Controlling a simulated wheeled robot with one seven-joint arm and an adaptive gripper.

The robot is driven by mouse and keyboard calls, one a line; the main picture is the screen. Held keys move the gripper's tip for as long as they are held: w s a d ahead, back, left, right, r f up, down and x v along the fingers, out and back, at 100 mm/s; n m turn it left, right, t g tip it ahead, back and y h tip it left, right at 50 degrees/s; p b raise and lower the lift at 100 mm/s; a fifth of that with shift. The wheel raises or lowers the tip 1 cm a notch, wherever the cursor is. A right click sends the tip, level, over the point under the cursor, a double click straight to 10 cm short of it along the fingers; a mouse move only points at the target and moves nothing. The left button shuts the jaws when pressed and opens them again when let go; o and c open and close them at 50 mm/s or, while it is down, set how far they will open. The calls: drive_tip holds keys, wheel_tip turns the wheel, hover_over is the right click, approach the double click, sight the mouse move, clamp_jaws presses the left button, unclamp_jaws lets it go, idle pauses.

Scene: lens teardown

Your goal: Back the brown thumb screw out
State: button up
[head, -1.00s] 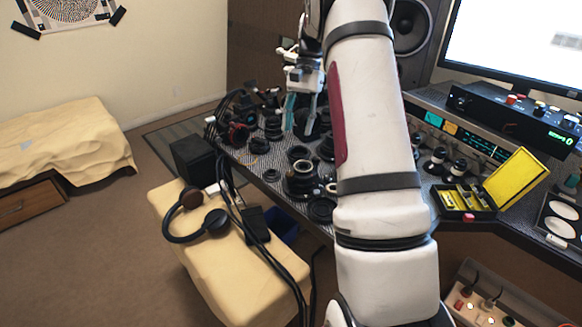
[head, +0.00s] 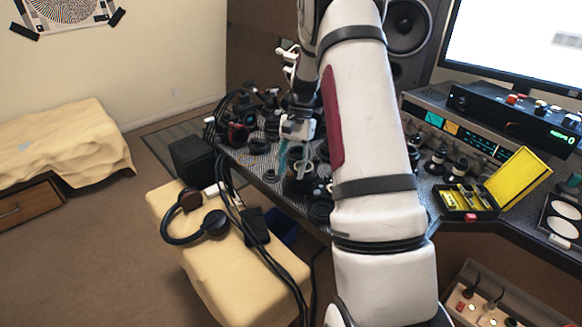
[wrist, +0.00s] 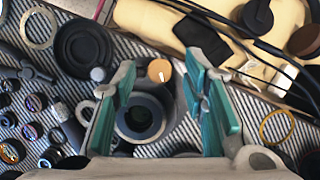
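The brown thumb screw (wrist: 159,70) is a small round brown head with a pale mark on it. In the wrist view it shows in the gap between my fingertips, at the edge of a dark lens barrel (wrist: 140,118). My gripper (wrist: 162,64) is open, its teal fingers standing apart to the left and right of the screw with no clear contact. In the head view my gripper (head: 294,166) points down over the lens barrel (head: 300,186) near the table's front edge.
A black round cap (wrist: 83,52), rings and small lens parts crowd the striped mat (wrist: 205,142). A yellow ring (wrist: 277,126) lies at the right. Black cables (head: 225,172) hang over the table edge. An open yellow case (head: 467,196) sits right of my arm.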

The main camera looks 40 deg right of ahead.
clamp_jaws()
drive_tip(key=shift+w+a+n+g+h+p, duration=0.1)
drive_tip(key=shift+n+g+h+p, duration=0.35)
drive_tip(key=shift+n, duration=1.05)
unclamp_jaws()
drive_tip(key=shift+r, duration=0.1)
drive_tip(key=v, duration=1.2)
